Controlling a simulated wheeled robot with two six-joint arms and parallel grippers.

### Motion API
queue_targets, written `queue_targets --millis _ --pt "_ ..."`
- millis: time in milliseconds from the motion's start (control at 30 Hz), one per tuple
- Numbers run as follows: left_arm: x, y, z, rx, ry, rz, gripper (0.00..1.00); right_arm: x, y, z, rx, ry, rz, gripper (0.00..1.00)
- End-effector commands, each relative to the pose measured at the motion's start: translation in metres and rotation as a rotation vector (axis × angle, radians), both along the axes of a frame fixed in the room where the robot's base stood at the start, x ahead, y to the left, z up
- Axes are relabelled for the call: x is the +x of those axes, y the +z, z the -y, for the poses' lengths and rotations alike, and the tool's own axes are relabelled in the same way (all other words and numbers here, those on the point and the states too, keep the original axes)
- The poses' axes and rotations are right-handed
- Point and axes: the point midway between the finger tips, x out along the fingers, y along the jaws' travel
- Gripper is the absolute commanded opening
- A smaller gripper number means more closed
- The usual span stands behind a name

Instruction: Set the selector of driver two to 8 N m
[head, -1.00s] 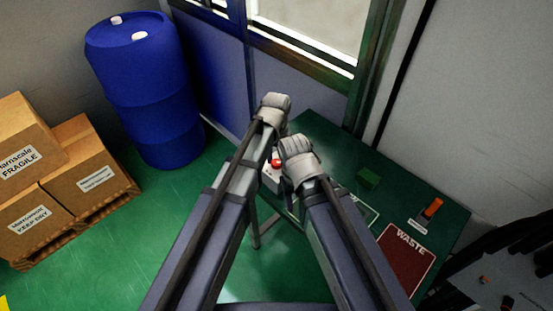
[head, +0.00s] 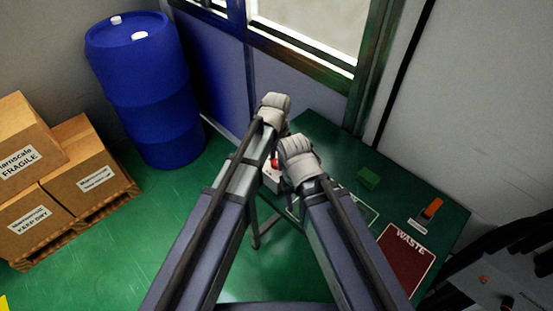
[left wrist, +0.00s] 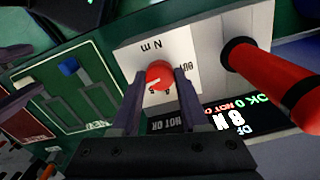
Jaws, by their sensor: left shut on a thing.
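A white box marked "N m" (left wrist: 148,50) carries a red selector knob (left wrist: 157,73) in the left wrist view. My left gripper (left wrist: 160,83) is shut on the knob, one finger on each side. A dark display (left wrist: 238,119) on the box shows "8 N" and a line starting "OK 0"; its lower line is partly cut off. The box's other markings are partly hidden by the fingers. In the head view only a little of the box (head: 270,178) and some red show between my wrists. My right wrist is beside the left; its fingers are hidden.
A red cylinder with a black band (left wrist: 268,75) stands out from the box. A blue piece (left wrist: 69,66) lies in a marked outline.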

Motion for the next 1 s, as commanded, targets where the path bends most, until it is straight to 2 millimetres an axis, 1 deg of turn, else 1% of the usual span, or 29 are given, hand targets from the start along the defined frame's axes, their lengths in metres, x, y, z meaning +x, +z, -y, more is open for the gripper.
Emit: queue_targets --millis 467,500,767,1000 --pt "-0.0001 -0.0001 0.0001 0.000 -0.016 0.000 0.00 0.0000 -0.0001 0.0000 0.000 0.000 0.000 0.50" --pt "-0.0001 -0.0001 0.0001 0.000 -0.016 0.000 0.45 0.0000 -0.0001 0.0000 0.000 0.000 0.000 0.50" --pt "-0.0001 0.0000 0.0001 0.000 -0.015 0.000 0.74 0.0000 0.0000 0.0000 0.000 0.000 0.000 0.50" --pt "0.0000 0.0002 0.0000 0.000 -0.015 0.000 0.74 0.0000 0.0002 0.0000 0.000 0.000 0.000 0.50"
